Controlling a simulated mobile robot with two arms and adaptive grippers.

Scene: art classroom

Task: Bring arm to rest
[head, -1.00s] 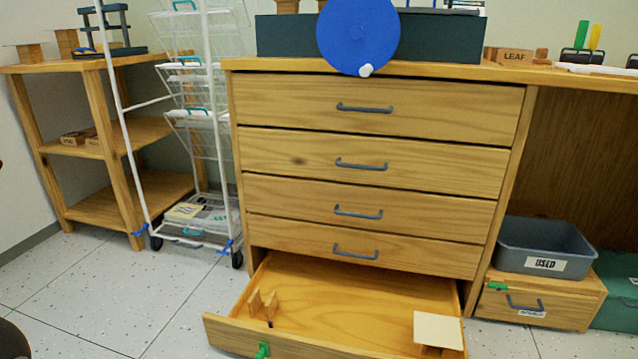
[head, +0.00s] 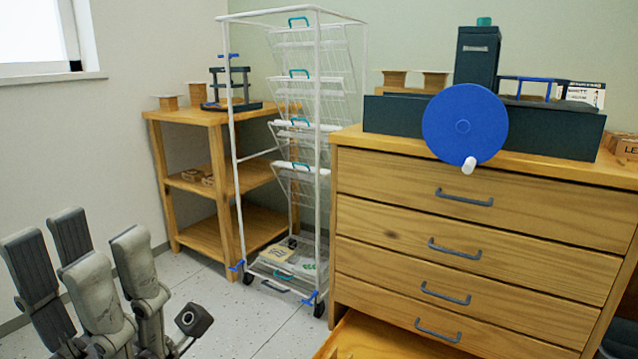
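My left gripper (head: 76,245) is at the lower left of the head view with its grey jointed fingers pointing up. The fingers stand apart with nothing between them, so it is open and empty. It is in front of the wall and floor, well clear of the furniture in the picture. My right gripper is not in view.
A wooden drawer cabinet (head: 480,235) stands at the right, its bottom drawer (head: 385,343) pulled out. A white wire rack (head: 318,150) and a wooden shelf (head: 215,122) stand behind. Speckled floor (head: 245,318) is clear between.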

